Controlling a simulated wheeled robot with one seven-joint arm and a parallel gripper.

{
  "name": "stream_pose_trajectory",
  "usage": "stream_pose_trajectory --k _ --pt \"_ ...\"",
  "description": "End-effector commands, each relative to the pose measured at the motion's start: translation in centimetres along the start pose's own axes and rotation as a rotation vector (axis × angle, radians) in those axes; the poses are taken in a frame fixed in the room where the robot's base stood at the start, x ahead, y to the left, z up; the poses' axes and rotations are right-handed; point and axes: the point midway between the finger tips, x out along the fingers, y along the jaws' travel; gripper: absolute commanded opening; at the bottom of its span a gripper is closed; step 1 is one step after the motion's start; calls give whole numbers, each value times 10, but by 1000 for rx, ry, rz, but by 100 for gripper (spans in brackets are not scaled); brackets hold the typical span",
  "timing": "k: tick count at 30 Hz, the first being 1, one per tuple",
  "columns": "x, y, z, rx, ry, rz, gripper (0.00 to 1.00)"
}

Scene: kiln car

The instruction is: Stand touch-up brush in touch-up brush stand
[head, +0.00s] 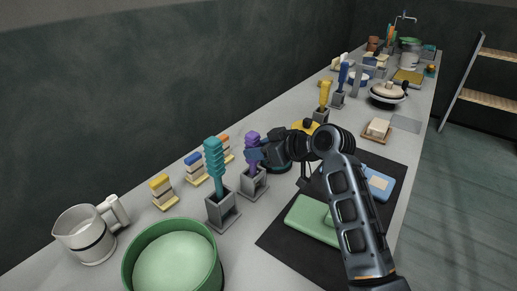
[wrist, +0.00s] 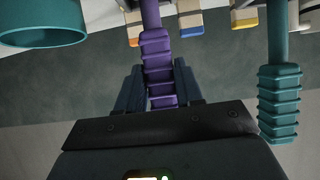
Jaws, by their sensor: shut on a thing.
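A brush with a ribbed purple handle (head: 251,139), taken as the touch-up brush, stands roughly upright in my gripper (head: 257,154). In the wrist view the purple handle (wrist: 158,60) lies between the two fingers of my gripper (wrist: 159,85), which is shut on it. A grey stand (head: 254,184) is directly below the handle in the head view. The brush's lower end seems to meet the stand, but I cannot tell whether it sits inside or rests on the bottom. The fingers partly hide the handle.
A teal-handled brush (head: 214,160) in its own grey stand (head: 223,212) is close on the left, also at right in the wrist view (wrist: 279,103). A green basin (head: 128,264), a white jug (head: 84,236), and a dark mat (head: 283,246) with a green block (head: 308,222) are nearby.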

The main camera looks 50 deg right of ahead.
Motion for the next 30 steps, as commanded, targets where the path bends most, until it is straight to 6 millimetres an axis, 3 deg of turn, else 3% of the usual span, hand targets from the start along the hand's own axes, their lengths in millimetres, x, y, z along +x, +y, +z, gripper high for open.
stream_pose_trajectory --k 22,23,30 --pt "3 0 5 0 1 0 0" --pt "3 0 5 0 1 0 37" --pt "3 0 5 0 1 0 60"
